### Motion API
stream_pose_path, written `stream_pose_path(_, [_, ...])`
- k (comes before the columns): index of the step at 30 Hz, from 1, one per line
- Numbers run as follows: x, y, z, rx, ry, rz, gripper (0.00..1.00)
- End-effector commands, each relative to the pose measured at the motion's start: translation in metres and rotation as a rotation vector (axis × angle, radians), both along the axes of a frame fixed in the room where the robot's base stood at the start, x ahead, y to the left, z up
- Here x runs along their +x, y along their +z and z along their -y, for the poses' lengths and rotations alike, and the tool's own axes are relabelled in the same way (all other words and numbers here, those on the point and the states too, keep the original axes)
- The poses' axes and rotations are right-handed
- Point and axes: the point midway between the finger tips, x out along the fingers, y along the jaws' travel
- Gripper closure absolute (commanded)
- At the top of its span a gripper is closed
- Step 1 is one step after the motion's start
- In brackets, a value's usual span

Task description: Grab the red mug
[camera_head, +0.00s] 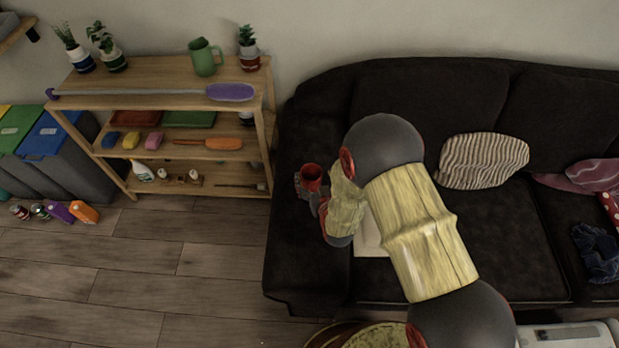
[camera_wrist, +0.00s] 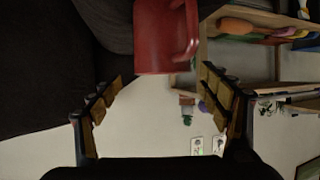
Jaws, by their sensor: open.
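The red mug (camera_head: 312,174) is on the dark sofa's left armrest in the head view. It also shows in the wrist view (camera_wrist: 160,38) at the top centre, with its handle to the right. My gripper (camera_head: 309,195) is right by the mug in the head view, partly hidden by my arm. In the wrist view, my gripper (camera_wrist: 162,72) has its fingers spread apart. The mug lies just beyond the fingertips, roughly in line with the gap between them. I cannot tell whether a finger touches it.
A striped pillow (camera_head: 484,161) lies on the sofa. Bins (camera_head: 50,140) stand at far left. The wood floor (camera_head: 150,270) in front of the shelf is mostly clear.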

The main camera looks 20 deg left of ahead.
Motion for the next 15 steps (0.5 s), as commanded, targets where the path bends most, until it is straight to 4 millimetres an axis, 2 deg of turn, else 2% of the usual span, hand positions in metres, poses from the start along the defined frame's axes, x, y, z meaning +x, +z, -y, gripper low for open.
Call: stream_pose_path(15, [0.032, -0.024, -0.023, 0.005, 0.004, 0.009, 0.23])
